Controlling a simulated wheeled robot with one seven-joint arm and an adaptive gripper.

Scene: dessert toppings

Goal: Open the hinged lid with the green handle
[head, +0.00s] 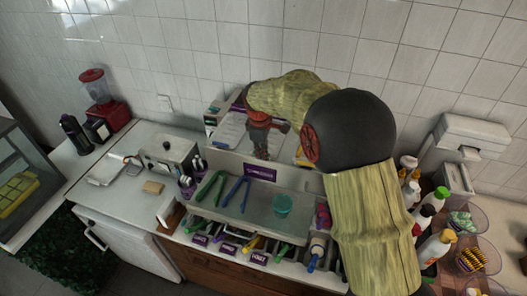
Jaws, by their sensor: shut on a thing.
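My gripper (259,148) points down at the back of the topping station, in front of the tiled wall. Its fingers are small and dark here, and they look closed; what lies between them cannot be made out. It is above and behind the pale panel with the purple label (260,173). I cannot tell whether the green piece is the lid's handle.
Bottles (437,247) and bowls (471,259) crowd the right. A metal box (168,150), a red blender (97,95) and a white counter (130,188) are at left.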

